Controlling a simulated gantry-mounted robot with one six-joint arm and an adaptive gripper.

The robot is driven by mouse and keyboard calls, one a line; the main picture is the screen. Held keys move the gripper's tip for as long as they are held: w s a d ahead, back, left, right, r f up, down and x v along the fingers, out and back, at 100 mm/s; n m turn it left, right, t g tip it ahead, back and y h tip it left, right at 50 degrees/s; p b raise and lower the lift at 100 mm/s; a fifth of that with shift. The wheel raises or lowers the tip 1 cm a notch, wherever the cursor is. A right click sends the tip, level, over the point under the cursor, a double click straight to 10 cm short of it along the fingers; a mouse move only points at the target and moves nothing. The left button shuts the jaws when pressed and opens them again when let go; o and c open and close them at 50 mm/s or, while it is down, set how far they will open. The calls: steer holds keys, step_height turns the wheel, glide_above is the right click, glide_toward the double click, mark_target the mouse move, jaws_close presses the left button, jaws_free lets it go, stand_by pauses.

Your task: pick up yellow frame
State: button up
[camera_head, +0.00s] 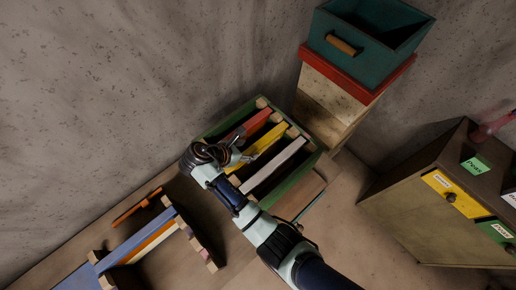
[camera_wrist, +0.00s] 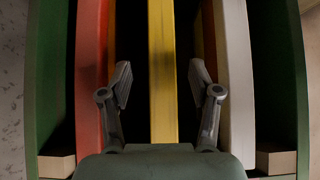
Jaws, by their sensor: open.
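The yellow frame (camera_head: 265,141) stands in a green box (camera_head: 308,168), between a red frame (camera_head: 256,122) and a white frame (camera_head: 273,165). In the wrist view the yellow frame (camera_wrist: 162,75) runs up the middle of the picture, with the red frame (camera_wrist: 90,80) to its left and the white frame (camera_wrist: 235,80) to its right. My gripper (camera_wrist: 161,85) is open, with one finger on each side of the yellow frame. No contact between the fingers and the frame shows. In the head view my arm hides the near end of the box.
A teal drawer-like box (camera_head: 350,50) sits on a red-topped wooden stack (camera_head: 335,108) behind the green box. A cabinet with labelled drawers (camera_head: 420,215) stands at the right. A blue rack with coloured frames (camera_head: 150,240) is at the lower left.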

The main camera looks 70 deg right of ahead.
mark_target(255, 147)
steer(key=x, duration=0.6)
steer(key=shift+s+d+r+p, duration=0.2)
steer(key=shift+s+r+p, duration=0.1)
jaws_close()
